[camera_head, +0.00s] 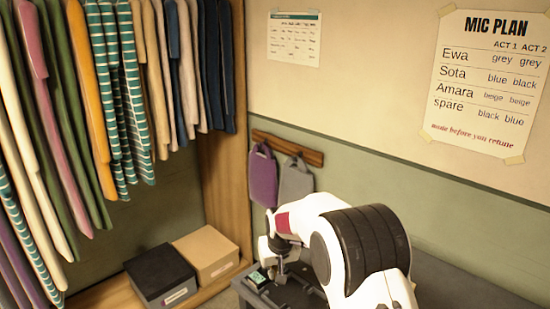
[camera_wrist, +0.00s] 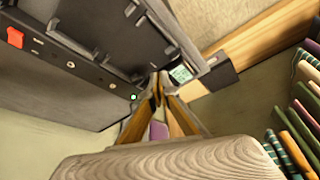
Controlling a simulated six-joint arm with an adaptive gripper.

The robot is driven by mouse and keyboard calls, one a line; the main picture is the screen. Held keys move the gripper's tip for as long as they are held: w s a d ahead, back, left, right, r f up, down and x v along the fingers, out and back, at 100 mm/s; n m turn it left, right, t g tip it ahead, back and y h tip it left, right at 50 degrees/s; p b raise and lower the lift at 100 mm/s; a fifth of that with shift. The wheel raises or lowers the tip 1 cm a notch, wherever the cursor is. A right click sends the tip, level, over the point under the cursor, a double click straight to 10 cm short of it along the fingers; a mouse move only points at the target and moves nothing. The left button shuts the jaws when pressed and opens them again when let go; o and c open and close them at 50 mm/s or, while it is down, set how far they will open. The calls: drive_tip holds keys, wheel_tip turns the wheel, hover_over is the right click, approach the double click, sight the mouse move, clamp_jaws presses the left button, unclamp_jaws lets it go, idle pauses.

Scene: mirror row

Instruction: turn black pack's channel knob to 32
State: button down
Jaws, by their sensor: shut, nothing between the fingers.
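A small dark pack with a lit green screen (camera_head: 258,277) lies at the left end of the dark table in the head view. Its screen (camera_wrist: 181,74) also shows in the wrist view, just right of my fingertips. The screen's digits are too small to read, and I cannot make out the channel knob. My gripper (camera_wrist: 157,82) is shut and empty, its tips close beside the pack; I cannot tell whether they touch it. In the head view my gripper (camera_head: 279,270) is over the table end, partly hidden by my arm.
The grey rack (camera_wrist: 100,35) has raised dividers and a red switch (camera_wrist: 15,37) on its side. A black box (camera_head: 160,275) and a tan box (camera_head: 207,255) stand below the hanging clothes (camera_head: 105,90). A mic plan sheet (camera_head: 490,85) hangs on the wall.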

wheel_tip(320, 180, up, 3)
drive_tip(key=t, duration=0.2)
hover_over(263, 275)
drive_tip(key=s+d, duration=0.1)
drive_tip(key=d, duration=0.1)
drive_tip(key=shift+d+r+y, duration=0.2)
drive_tip(key=shift+y, duration=0.1)
drive_tip(key=shift+s+f, duration=0.1)
drive_tip(key=shift+f, duration=0.05)
drive_tip(key=shift+f, duration=3.35)
drive_tip(key=shift+w+a, duration=0.3)
drive_tip(key=shift+w, duration=0.05)
drive_tip(key=shift+s+a+f+g, duration=0.15)
drive_tip(key=shift+s+a+g, duration=0.15)
drive_tip(key=shift+a, duration=0.45)
drive_tip(key=shift+s, duration=0.3)
drive_tip(key=shift+d+r, duration=0.1)
drive_tip(key=shift+r, duration=0.1)
drive_tip(key=shift+r, duration=2.95)
